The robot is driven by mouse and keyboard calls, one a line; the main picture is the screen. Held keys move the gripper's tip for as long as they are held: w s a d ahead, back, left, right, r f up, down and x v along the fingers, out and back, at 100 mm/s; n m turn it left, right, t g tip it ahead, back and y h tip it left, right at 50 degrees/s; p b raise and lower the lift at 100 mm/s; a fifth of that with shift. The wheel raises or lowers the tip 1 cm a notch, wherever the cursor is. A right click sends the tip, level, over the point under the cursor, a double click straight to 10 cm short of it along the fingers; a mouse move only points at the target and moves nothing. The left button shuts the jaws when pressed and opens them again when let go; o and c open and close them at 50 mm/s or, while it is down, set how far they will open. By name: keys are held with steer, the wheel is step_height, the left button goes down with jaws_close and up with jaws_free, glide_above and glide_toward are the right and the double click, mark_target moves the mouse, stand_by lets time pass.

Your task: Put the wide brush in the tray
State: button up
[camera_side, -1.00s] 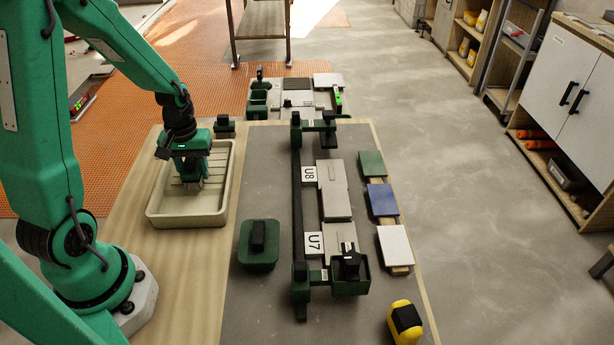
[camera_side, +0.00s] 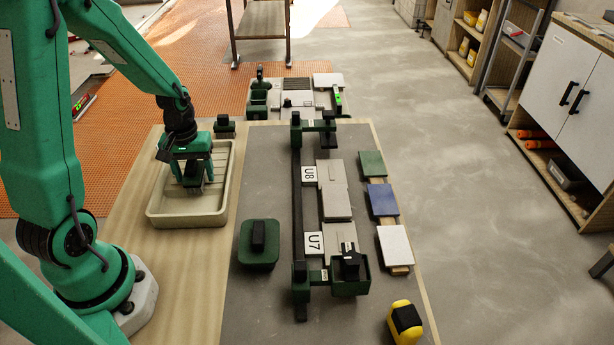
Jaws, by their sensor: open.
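The tray (camera_side: 190,218) is a shallow beige box on the wooden board at the left of the table. My gripper (camera_side: 192,186) is over the tray, pointing down, with its tips low inside the walls. It is open. A small dark and grey piece shows at the fingertips, but I cannot tell whether it is the wide brush or part of the fingers. The wide brush cannot be made out clearly elsewhere.
A green block with a dark handle (camera_side: 258,243) stands right of the tray. A yellow tape measure (camera_side: 405,322) sits at the front.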

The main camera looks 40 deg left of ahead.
steer(key=shift+r, duration=0.1)
step_height(320, 180, up, 13)
steer(key=shift+f, duration=0.2)
stand_by(0.5)
stand_by(0.5)
steer(key=s+d+r+m+t, duration=0.2)
steer(key=s+d+r+m, duration=0.1)
steer(key=d, duration=0.4)
steer(key=s+d+r+m+t, duration=0.3)
steer(key=s+d+r+m, duration=0.1)
steer(key=d+r+m, duration=0.2)
steer(key=shift+s+d+t, duration=0.15)
steer(key=shift+d+t, duration=0.15)
steer(key=shift+d, duration=0.25)
steer(key=shift+r, duration=0.1)
